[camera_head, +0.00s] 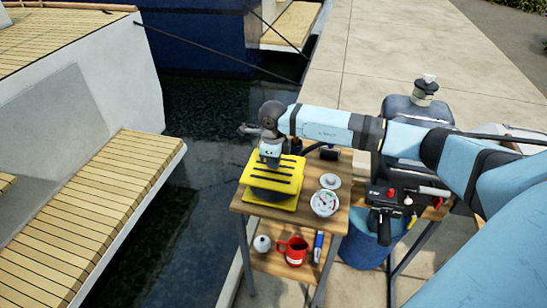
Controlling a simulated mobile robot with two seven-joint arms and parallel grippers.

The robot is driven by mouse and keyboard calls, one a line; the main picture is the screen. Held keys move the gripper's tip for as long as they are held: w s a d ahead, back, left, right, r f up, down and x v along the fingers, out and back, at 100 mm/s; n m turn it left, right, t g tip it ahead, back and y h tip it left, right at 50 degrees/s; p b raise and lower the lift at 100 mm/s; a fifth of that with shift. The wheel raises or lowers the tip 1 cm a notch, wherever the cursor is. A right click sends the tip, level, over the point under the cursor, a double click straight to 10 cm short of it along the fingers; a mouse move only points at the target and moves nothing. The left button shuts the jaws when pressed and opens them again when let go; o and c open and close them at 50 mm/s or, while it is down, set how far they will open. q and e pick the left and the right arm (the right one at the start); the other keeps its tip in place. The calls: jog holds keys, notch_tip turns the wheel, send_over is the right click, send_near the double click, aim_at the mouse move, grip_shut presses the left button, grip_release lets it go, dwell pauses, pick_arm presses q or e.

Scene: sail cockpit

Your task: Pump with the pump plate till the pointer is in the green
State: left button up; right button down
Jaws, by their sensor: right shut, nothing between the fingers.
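The pump plate (262,189) is a yellow plate with dark slots, on top of a dark foot pump body on a small wooden table. My right gripper (270,160) points down at the rear middle of the plate. It is shut and empty, and its tips appear to touch the plate or hover just over it. The gauge (325,203) is a round white dial to the right of the pump. Its pointer and green zone are too small to read for certain. My left gripper is out of view.
The wooden table (238,205) also bears a small white round piece (330,181) behind the gauge. Its lower shelf holds a red mug (293,250), a blue marker (318,246) and a white ball-like item (262,243). Water and a boat deck lie left; a blue bucket (362,240) stands right.

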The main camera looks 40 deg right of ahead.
aim_at(274, 174)
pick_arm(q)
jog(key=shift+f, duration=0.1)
pick_arm(e)
notch_tip(274, 174, down, 5)
jog(key=b, duration=0.4)
jog(key=shift+f, duration=0.4)
jog(key=shift+s+r, duration=0.1)
jog(key=shift+r, duration=0.05)
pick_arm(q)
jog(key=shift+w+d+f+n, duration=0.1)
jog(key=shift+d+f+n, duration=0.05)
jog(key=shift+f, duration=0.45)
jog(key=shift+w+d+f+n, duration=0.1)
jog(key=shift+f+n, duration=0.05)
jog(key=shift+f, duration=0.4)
